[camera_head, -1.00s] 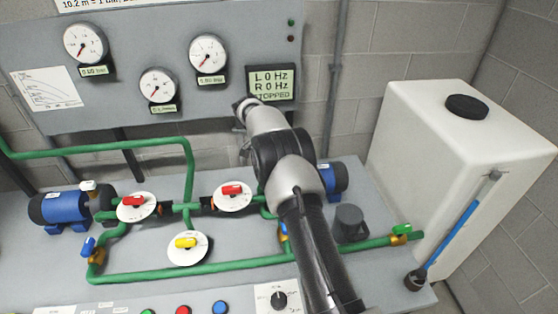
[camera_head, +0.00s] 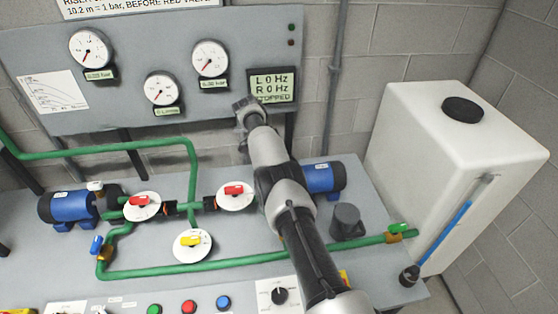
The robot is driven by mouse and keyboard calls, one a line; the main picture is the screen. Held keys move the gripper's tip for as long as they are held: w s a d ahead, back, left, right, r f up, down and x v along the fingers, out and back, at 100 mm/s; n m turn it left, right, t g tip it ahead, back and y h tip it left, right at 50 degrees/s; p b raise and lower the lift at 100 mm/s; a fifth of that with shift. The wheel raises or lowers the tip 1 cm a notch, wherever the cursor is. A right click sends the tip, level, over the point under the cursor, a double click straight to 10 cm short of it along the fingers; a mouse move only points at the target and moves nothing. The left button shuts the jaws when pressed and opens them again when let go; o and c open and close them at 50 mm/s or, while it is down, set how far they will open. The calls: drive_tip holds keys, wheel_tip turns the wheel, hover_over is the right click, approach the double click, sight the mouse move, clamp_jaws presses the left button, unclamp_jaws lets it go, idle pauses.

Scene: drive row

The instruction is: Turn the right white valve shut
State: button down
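The right white valve is not visible; my arm covers the pipe just left of the right blue pump (camera_head: 323,178). A white valve handle (camera_head: 95,186) shows at the left blue pump (camera_head: 70,207). My arm reaches up from the bottom across the bench, and its far end, with my gripper (camera_head: 248,110), is in front of the panel's lower edge, left of the display. The fingers cannot be made out, and I see nothing held.
Two red valves (camera_head: 234,190), a yellow valve (camera_head: 191,241) and green pipes (camera_head: 190,271) lie left of my arm. A grey cup-like object (camera_head: 347,221) and a white tank (camera_head: 455,170) are at right. Push buttons (camera_head: 188,307) line the front.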

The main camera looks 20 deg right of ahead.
drive_tip(key=c, duration=1.4)
unclamp_jaws()
drive_tip(key=shift+w+n+b, duration=0.15)
drive_tip(key=shift+n+b, duration=0.25)
drive_tip(key=shift+b, duration=0.8)
drive_tip(key=shift+f+b, duration=0.1)
drive_tip(key=shift+b, duration=0.25)
